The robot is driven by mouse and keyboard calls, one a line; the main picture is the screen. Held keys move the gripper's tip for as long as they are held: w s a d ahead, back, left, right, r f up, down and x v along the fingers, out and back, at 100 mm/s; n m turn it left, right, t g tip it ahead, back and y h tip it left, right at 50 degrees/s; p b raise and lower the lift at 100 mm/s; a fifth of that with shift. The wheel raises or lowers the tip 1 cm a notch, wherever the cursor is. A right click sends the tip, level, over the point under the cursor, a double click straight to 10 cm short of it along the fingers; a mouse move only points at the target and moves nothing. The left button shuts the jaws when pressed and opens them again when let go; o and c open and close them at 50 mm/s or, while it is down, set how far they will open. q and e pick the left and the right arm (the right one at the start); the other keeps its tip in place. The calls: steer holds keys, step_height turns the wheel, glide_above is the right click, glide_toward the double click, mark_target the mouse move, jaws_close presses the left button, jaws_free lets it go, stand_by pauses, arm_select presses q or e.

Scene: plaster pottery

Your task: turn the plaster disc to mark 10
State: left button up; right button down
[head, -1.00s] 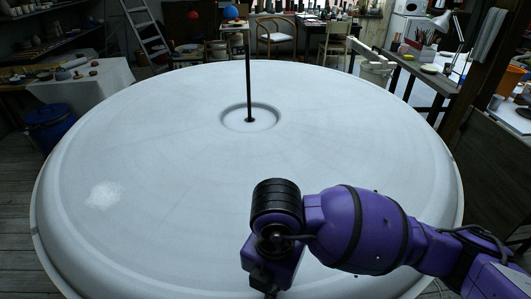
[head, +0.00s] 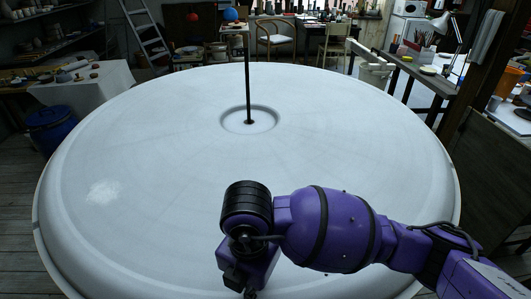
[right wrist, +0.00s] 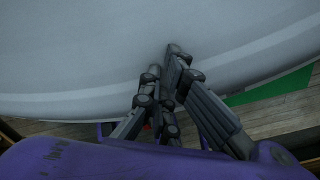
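The large white plaster disc (head: 150,140) fills most of the head view. It has a raised rounded rim, a round hollow near its far middle with a thin dark upright rod (head: 248,85), and a brighter white patch (head: 103,192) at the left. No numbered mark is readable. My right arm reaches over the near right rim, its wrist above the disc's near edge. In the right wrist view my right gripper (right wrist: 163,66) has its fingertips close together with nothing seen between them, over the pale disc (right wrist: 80,60); contact is unclear. My left gripper is out of view.
A green strip (right wrist: 272,88) shows beyond the disc's edge over the wooden floor. A blue bin (head: 50,128) and a clothed table (head: 85,82) stand left. A ladder, chairs and workbenches stand behind and right. The disc's top is clear apart from the rod.

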mark_target(230, 293)
steer(key=shift+s+a+f, duration=0.15)
steer(key=shift+a+f, duration=0.05)
steer(key=shift+a, duration=0.5)
steer(key=shift+s+a+f, duration=0.15)
steer(key=shift+a+f, duration=0.05)
steer(key=shift+a, duration=0.45)
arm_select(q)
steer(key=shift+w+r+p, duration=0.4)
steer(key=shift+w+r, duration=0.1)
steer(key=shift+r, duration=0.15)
arm_select(e)
steer(key=shift+a, duration=0.9)
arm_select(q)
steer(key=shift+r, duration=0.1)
arm_select(e)
steer(key=shift+a+r, duration=0.1)
